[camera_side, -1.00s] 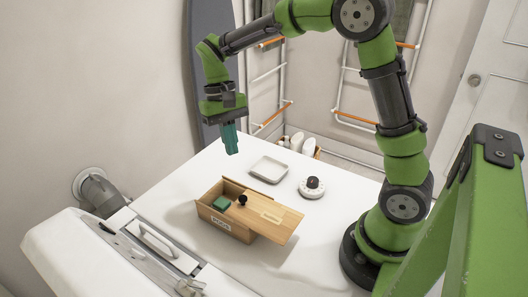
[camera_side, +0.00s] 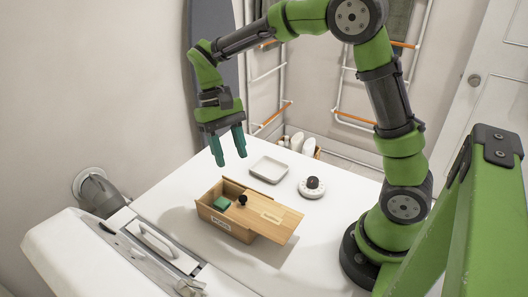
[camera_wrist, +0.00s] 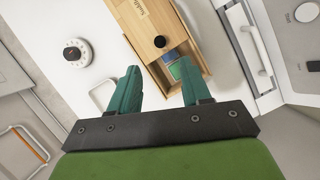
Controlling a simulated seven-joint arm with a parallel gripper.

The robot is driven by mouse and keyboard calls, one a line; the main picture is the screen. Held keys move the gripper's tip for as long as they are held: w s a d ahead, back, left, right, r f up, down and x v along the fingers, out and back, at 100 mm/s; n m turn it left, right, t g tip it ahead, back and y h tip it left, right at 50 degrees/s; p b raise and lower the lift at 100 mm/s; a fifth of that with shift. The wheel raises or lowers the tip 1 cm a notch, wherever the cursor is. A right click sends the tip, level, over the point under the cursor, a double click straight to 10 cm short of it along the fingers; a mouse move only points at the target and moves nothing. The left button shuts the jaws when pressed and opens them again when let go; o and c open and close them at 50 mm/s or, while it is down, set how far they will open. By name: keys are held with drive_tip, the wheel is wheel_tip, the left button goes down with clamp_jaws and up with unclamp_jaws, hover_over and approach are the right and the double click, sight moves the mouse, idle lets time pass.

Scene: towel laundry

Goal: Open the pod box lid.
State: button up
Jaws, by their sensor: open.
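The wooden pod box (camera_side: 226,222) sits on the white worktop. Its wooden lid (camera_side: 277,219) is slid toward the right and hangs past the box's end, leaving the left part of the box open. A dark round knob (camera_side: 242,199) stands on the lid near its left edge. A green pod (camera_side: 222,203) shows inside the opening. In the wrist view the lid (camera_wrist: 143,28), its knob (camera_wrist: 159,41) and green and blue pods (camera_wrist: 183,69) show beyond the fingers. My gripper (camera_side: 230,161) is open and empty, in the air above and behind the box.
A shallow light tray (camera_side: 269,169) lies behind the box. A round white dial with a dark knob (camera_side: 312,187) stands to the right of the tray. A white machine with a handle (camera_side: 165,245) is at the front left. Worktop around the box is mostly clear.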

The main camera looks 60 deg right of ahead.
sight(243, 197)
drive_tip(key=x, duration=0.9)
drive_tip(key=shift+s+f, duration=0.1)
drive_tip(key=shift+f, duration=0.2)
drive_tip(key=shift+c, duration=0.3)
clamp_jaws()
